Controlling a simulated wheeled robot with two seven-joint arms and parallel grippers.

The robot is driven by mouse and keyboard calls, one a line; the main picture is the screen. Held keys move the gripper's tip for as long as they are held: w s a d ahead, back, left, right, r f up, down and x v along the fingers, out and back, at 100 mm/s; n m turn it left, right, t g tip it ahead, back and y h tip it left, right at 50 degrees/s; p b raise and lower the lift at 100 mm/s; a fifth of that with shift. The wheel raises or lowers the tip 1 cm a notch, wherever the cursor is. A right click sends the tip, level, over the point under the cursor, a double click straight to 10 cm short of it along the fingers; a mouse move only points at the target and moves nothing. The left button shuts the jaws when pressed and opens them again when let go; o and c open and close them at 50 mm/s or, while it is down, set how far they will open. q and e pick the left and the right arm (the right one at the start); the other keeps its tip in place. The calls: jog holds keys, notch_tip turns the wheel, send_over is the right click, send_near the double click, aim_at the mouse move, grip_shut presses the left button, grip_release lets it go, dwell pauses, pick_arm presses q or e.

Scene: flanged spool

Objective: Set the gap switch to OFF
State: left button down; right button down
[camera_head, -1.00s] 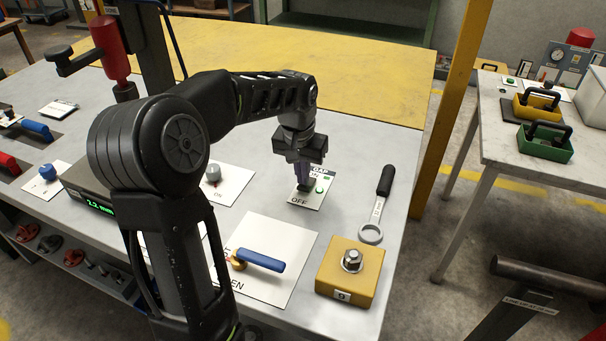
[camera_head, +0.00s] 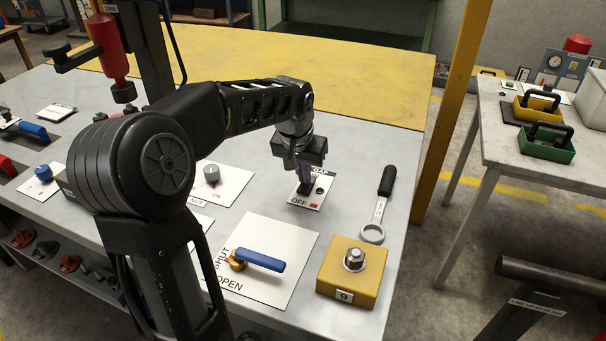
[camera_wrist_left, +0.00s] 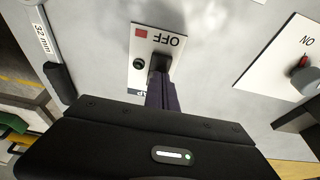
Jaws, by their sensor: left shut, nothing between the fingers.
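The gap switch plate (camera_head: 323,199) lies on the grey bench, with "OFF" at its near edge and a partly hidden "GAP" label at its far edge. A red indicator (camera_head: 313,206) beside OFF is lit. The round lamp (camera_head: 319,190) farther up is dark. My left gripper (camera_head: 304,187) points down over the plate, shut and empty, its tips at the dark switch lever. In the left wrist view the plate (camera_wrist_left: 150,46) shows the red indicator (camera_wrist_left: 140,33) and the dark lever (camera_wrist_left: 159,63) at the fingertips. The fingers partly hide the lever. The right gripper is out of view.
A ring spanner (camera_head: 373,233) and a yellow block with a nut (camera_head: 336,270) lie to the right. A blue-handled valve (camera_head: 263,261) is nearer, and a grey knob (camera_head: 211,174) sits on a plate to the left. The yellow surface behind is clear.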

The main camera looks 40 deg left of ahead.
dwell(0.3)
pick_arm(q)
jog(key=shift+r+p, duration=0.45)
jog(key=shift+r, duration=0.05)
notch_tip(320, 180, up, 4)
jog(key=p, duration=0.3)
jog(key=shift+r, duration=0.1)
jog(key=shift+s+d+r+b, duration=0.15)
jog(key=shift+s+r+b, duration=0.2)
jog(key=shift+s+b, duration=0.1)
notch_tip(320, 180, up, 7)
send_over(303, 188)
jog(key=s+d, duration=0.1)
jog(key=s, duration=0.3)
jog(key=shift+d, duration=0.1)
jog(key=shift+w+f, duration=0.1)
